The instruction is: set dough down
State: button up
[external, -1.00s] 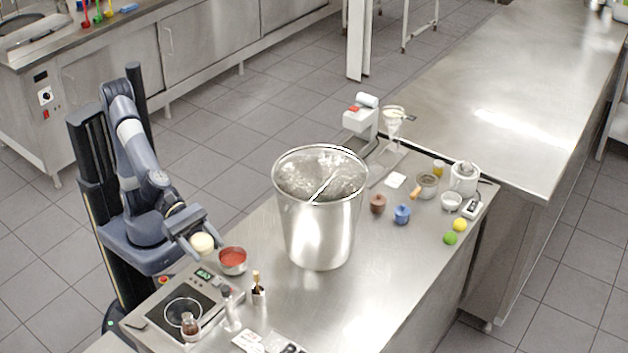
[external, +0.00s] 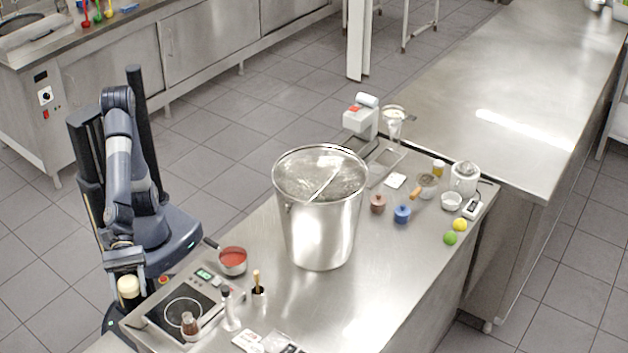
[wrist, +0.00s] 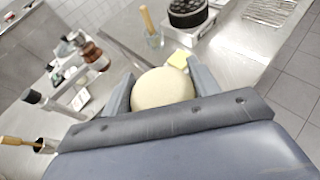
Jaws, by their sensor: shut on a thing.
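The dough is a pale cream ball (external: 128,286), also large in the wrist view (wrist: 162,90). My gripper (external: 127,279) is shut on it, with a grey finger on either side of the ball in the wrist view (wrist: 160,86). In the external view it holds the dough at the left end of the steel counter (external: 345,300), left of the induction hob (external: 183,308). I cannot tell whether the dough touches a surface; its underside is hidden.
A big steel pot (external: 322,230) stands mid-counter.

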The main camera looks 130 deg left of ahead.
jog(key=shift+s+d+f+m+g+h, duration=0.3)
jog(key=shift+s+d+f, duration=0.15)
jog(key=shift+s+d, duration=0.3)
jog(key=w+a+r+n+t+y+p, duration=0.1)
jog(key=w+r+n+y+p, duration=0.15)
jog(key=w, duration=0.45)
jog(key=w+a+r+n+t+y+p, duration=0.1)
jog(key=w+a+r, duration=0.15)
jog(key=w, duration=0.55)
jog(key=n+t+y+p, duration=0.1)
jog(key=n+y+p, duration=0.4)
jog(key=n+y, duration=0.25)
send_over(357, 321)
notch_tip(357, 321, down, 8)
jog(key=shift+m, duration=0.4)
notch_tip(357, 321, down, 10)
jog(key=b, duration=0.7)
jog(key=shift+r, duration=0.2)
jog(key=shift+b, duration=0.3)
jog(key=shift+f, duration=0.2)
jog(key=o, duration=1)
